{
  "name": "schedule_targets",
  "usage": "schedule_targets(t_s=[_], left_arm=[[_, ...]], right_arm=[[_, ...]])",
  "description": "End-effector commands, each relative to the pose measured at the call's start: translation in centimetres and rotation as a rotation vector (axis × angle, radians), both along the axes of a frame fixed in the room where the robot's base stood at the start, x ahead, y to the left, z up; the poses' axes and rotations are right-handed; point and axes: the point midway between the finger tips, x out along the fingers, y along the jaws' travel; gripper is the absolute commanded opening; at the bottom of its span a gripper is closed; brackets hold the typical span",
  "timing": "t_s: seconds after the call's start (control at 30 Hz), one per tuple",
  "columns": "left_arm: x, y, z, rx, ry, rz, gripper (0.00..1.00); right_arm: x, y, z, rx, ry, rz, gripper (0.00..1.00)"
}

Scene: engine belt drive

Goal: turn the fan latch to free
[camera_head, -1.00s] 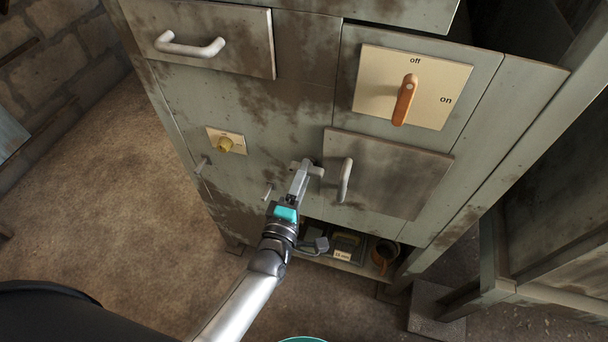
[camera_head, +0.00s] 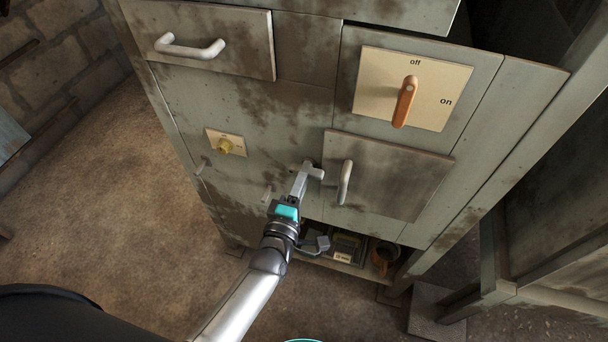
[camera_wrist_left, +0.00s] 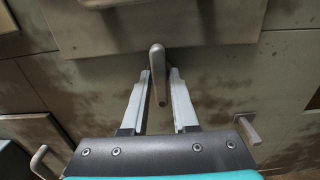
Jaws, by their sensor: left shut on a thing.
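A small grey latch lever (camera_head: 316,173) sits on the cabinet front, just left of the lower right door. In the left wrist view the lever (camera_wrist_left: 158,75) points out between the two fingers. My left gripper (camera_head: 303,176) is at the lever and shut on it, with one finger on each side. In the head view the fingers hide part of the lever. No label for this latch can be read. My right gripper is not in view.
The door (camera_head: 400,180) with its upright handle (camera_head: 344,182) is close to the right of my gripper. An orange off/on switch (camera_head: 405,101) is above. An open shelf (camera_head: 340,263) below holds small items.

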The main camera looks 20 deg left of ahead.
Motion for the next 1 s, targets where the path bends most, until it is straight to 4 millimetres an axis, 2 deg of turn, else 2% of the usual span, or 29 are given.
schedule_targets(t_s=[0.47, 0.67, 1.0], left_arm=[[0.0, 0.0, 0.0, 0.063, -0.001, 0.000, 0.00], [0.0, 0.0, 0.1, 0.193, -0.006, 0.000, 0.00], [0.0, 0.0, 0.1, 0.508, -0.015, 0.000, 0.00]], right_arm=[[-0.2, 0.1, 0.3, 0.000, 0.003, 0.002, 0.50], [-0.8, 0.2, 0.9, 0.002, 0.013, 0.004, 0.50], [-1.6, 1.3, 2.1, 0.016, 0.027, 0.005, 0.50]])
